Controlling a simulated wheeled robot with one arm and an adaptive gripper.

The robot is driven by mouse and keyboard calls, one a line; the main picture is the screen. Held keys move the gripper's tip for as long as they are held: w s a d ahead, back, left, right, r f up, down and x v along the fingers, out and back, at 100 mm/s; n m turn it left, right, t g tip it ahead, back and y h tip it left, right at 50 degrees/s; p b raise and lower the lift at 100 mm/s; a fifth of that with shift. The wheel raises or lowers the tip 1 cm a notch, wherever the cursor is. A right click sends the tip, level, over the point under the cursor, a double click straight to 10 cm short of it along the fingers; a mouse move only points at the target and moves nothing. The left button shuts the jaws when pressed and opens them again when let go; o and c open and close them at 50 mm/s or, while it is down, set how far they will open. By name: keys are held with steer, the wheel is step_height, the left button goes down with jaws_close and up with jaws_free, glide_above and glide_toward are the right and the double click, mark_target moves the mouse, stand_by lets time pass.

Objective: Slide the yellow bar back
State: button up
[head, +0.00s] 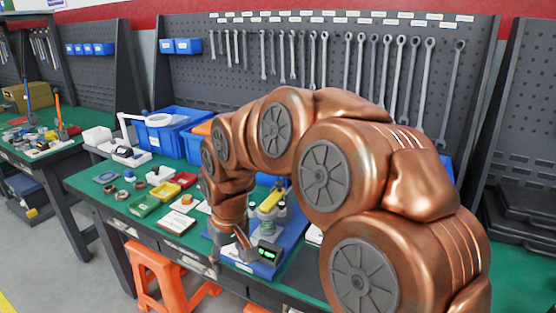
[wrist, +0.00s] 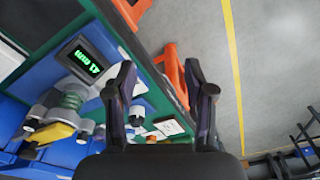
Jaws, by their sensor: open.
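The yellow bar (head: 271,200) lies on top of the test device, above a round pale green and grey part, over a blue base (head: 290,235). In the wrist view the yellow bar (wrist: 52,132) is at the lower left, outside the fingers. A black display (head: 267,253) with green digits is at the device's front; it also shows in the wrist view (wrist: 84,62). My gripper (wrist: 160,72) is open and empty, with its two dark fingers apart. In the head view my gripper (head: 238,245) is in front of the device, left of the display, and apart from the yellow bar.
Small yellow, red and green trays (head: 165,190) and a white card (head: 175,222) lie left of the device on the green bench. Blue bins (head: 168,128) stand behind. Wrenches hang on the back panel (head: 330,45). An orange stool (head: 160,275) stands below the bench front.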

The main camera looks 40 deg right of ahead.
steer(key=w+d+r+m+t+p, duration=0.1)
steer(key=w+d+r+p, duration=0.15)
steer(key=d+r, duration=0.2)
steer(key=w+d+r+m+t+p, duration=0.1)
steer(key=w+d+r, duration=0.2)
steer(key=d, duration=0.3)
steer(key=m+h+p, duration=0.2)
steer(key=p, duration=0.3)
glide_toward(280, 182)
steer(key=f, duration=0.1)
steer(key=shift+t, duration=0.3)
steer(key=shift+p+x, duration=0.9)
steer(key=shift+x, duration=3.05)
steer(key=shift+s, duration=0.1)
jaws_close()
